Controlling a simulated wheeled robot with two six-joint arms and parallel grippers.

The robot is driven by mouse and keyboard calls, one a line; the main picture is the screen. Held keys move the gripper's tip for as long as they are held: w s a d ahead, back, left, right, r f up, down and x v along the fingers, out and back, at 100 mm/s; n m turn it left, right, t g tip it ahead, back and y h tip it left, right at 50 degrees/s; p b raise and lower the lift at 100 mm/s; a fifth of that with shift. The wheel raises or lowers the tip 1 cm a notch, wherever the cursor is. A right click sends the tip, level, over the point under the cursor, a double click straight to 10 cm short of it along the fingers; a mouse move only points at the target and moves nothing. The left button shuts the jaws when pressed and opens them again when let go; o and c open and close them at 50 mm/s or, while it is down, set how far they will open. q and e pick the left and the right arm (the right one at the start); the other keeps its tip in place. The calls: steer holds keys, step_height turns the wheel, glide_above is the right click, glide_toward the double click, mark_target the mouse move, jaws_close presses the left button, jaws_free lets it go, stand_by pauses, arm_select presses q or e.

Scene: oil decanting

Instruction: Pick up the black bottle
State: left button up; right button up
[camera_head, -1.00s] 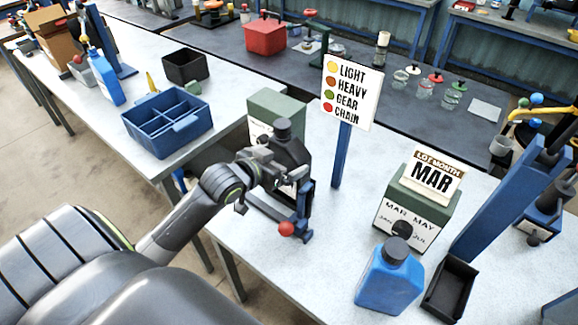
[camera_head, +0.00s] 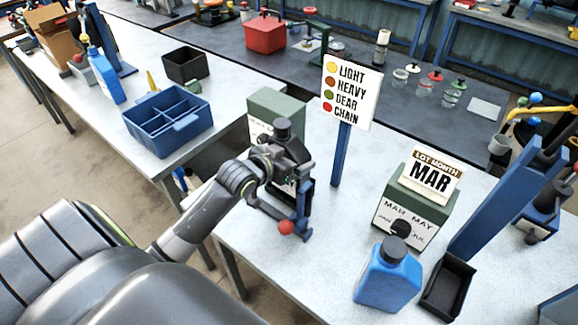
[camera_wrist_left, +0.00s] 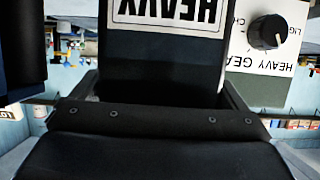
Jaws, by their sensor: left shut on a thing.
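The black bottle (camera_head: 294,147) with a dark cap stands at the blue stand with a red-ball lever (camera_head: 287,227), near the front left part of the light table. My left gripper (camera_head: 277,160) is at its upper body and shut on it. My gripper and wrist hide part of the bottle. In the left wrist view, the bottle (camera_wrist_left: 160,62) fills the upper middle, with an upside-down HEAVY label. Whether its base is clear of the stand cannot be told. My right gripper is not in view.
A green box (camera_head: 276,106) stands close behind the bottle. A sign on a blue post (camera_head: 341,155) rises to its right. Farther right are a MAR box (camera_head: 416,212), a blue bottle (camera_head: 388,277) and a black tray (camera_head: 449,287). The table between is clear.

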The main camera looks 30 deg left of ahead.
arm_select(q)
steer(key=shift+c, duration=1.2)
steer(key=shift+w+r, duration=0.1)
steer(key=shift+r, duration=0.1)
